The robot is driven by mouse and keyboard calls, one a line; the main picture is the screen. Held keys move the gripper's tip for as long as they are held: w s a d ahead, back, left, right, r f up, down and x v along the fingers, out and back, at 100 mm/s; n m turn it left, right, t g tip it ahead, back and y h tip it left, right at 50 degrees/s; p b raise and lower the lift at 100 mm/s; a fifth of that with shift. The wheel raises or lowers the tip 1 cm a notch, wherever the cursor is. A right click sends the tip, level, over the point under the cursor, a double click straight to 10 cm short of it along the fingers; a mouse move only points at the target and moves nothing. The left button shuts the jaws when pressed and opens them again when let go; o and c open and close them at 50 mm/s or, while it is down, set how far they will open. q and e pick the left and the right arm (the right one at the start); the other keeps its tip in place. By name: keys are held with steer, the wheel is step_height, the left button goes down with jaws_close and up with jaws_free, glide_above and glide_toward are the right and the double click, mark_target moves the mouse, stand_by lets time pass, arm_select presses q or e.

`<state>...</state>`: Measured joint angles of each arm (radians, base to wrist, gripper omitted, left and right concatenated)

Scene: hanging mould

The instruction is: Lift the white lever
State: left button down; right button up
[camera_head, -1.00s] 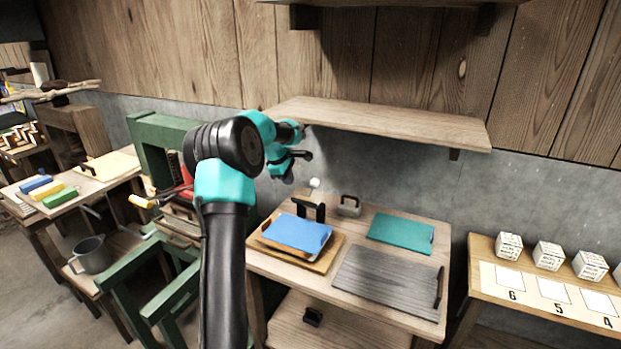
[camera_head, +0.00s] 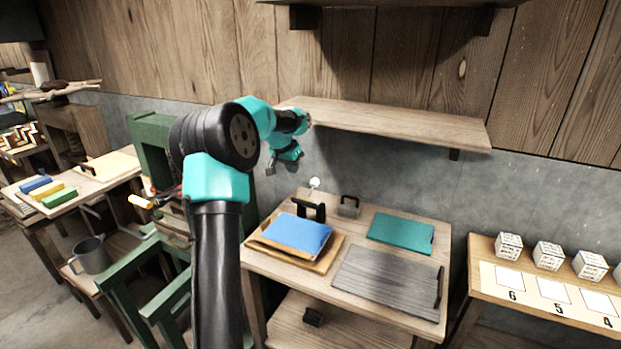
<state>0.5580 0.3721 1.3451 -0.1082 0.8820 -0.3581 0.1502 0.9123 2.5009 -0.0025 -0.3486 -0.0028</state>
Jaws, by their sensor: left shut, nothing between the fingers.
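A small white round knob (camera_head: 315,183), which looks like the white lever's end, stands at the back of the wooden table, near the grey wall. Its lower part is partly hidden behind a dark-handled block, so I cannot tell its tilt. My left gripper (camera_head: 270,169) is shut and empty. It is small and partly hidden by its own wrist, in the air up and to the left of the white knob and apart from it. My right gripper is not in view.
A blue board (camera_head: 298,235) lies on wooden boards on the table. A teal board (camera_head: 401,233) and a grey ribbed board (camera_head: 388,281) lie to the right. A wooden shelf (camera_head: 400,125) juts out above the table. A green frame (camera_head: 150,135) stands left.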

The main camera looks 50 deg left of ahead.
mark_target(313, 181)
arm_select(q)
steer(key=r+m, duration=0.1)
steer(key=m, duration=0.5)
steer(key=d+r+m, duration=0.1)
steer(key=r+m, duration=0.1)
steer(key=m, duration=0.4)
steer(key=d+r+m, duration=0.1)
steer(key=m, duration=0.5)
steer(key=shift+d+r+m+t+y, duration=0.1)
steer(key=shift+r+m+t+y, duration=0.2)
steer(key=shift+r+t, duration=0.1)
steer(key=shift+f, duration=0.15)
steer(key=x, duration=0.8)
steer(key=w+x, duration=0.1)
steer(key=x, duration=0.3)
steer(key=shift+w, duration=0.2)
steer(key=shift+w+a+f, duration=0.25)
steer(key=shift+w, duration=0.15)
steer(key=shift+w, duration=0.1)
